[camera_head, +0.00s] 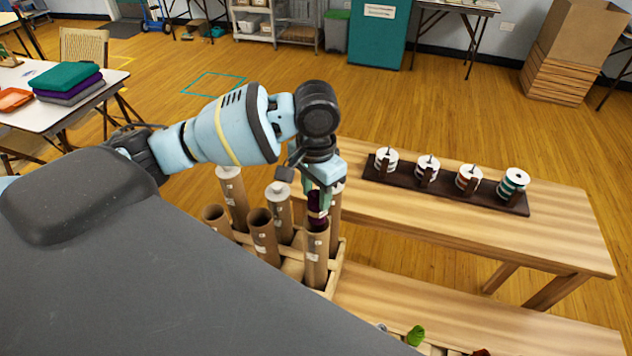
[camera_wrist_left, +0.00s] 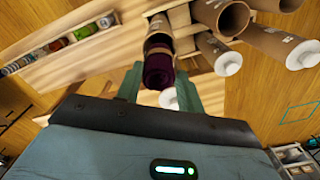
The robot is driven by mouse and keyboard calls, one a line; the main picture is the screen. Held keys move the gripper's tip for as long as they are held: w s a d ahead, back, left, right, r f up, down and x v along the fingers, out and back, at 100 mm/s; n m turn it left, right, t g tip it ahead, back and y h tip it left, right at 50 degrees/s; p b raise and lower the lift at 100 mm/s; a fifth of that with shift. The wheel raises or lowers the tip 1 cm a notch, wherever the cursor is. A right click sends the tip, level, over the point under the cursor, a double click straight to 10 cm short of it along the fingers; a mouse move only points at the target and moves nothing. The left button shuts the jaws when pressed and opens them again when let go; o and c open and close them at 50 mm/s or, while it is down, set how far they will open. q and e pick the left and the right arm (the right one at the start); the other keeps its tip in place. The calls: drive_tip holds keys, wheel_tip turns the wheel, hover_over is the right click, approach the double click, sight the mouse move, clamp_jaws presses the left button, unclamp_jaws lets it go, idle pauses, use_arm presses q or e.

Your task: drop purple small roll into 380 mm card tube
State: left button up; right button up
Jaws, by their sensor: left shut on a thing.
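The purple small roll (camera_head: 317,207) is held upright in my left gripper (camera_head: 318,194), whose fingers are shut on it. The roll's lower end is at the mouth of an open brown card tube (camera_head: 316,262); I cannot tell whether it is inside. In the left wrist view, the dark purple roll (camera_wrist_left: 158,72) is between the green fingers (camera_wrist_left: 157,92), in line with the tube (camera_wrist_left: 159,24). The tube's label is too small to read, so its length is not readable. My right gripper is not in view.
Other tubes stand in a wooden crate (camera_head: 337,274): open ones (camera_head: 263,238) and white-capped ones (camera_head: 279,208), close around the held roll. A dark rack with several spools (camera_head: 428,170) lies on the wooden bench (camera_head: 480,230). The bench's right part is clear.

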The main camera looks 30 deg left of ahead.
use_arm(q)
drive_tip(key=shift+f, duration=1.7)
drive_tip(key=o, duration=1)
drive_tip(key=shift+r, duration=3.9)
